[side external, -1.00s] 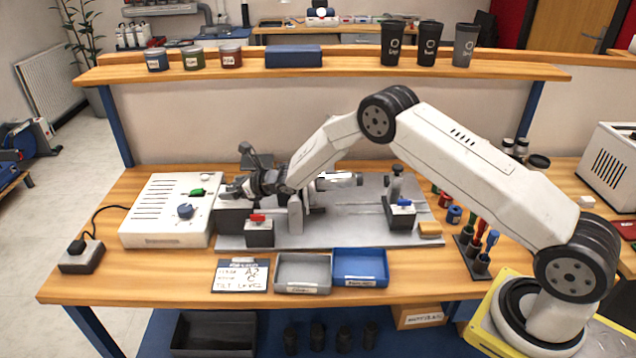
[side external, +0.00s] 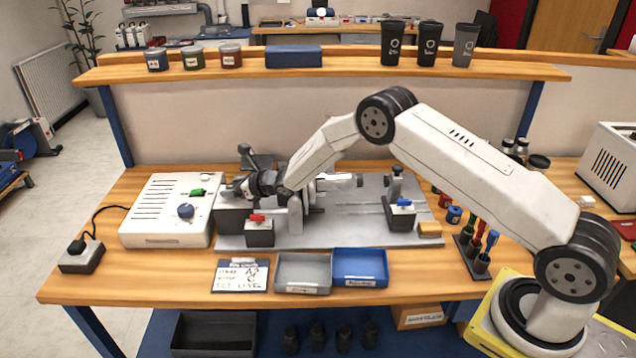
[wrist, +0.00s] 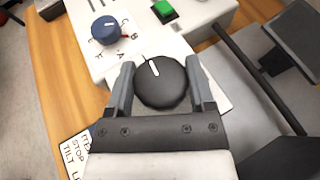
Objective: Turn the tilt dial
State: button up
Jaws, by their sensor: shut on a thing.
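The tilt dial is likely the round black knob (wrist: 161,84) with a white pointer line in the wrist view. My gripper (wrist: 160,88) has its two fingers on either side of this knob and is shut on it. The pointer line points up and slightly left in that view. In the side external view my gripper (side external: 236,190) is at the grey block beside the white control box (side external: 165,212), and the knob is hidden there. A white card (side external: 240,275) with handwriting that includes the word tilt lies on the bench front.
A blue dial (wrist: 107,30) with letters around it and a green switch (wrist: 164,11) are on the white box. A red-topped switch box (side external: 259,231) stands close to my gripper. A grey tray (side external: 302,274) and a blue tray (side external: 360,267) sit at the front.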

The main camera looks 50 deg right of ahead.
jog(key=shift+m+h, duration=0.6)
jog(key=shift+h, duration=0.1)
jog(key=o, duration=1.2)
jog(key=shift+s, duration=0.15)
jog(key=shift+v, duration=3.8)
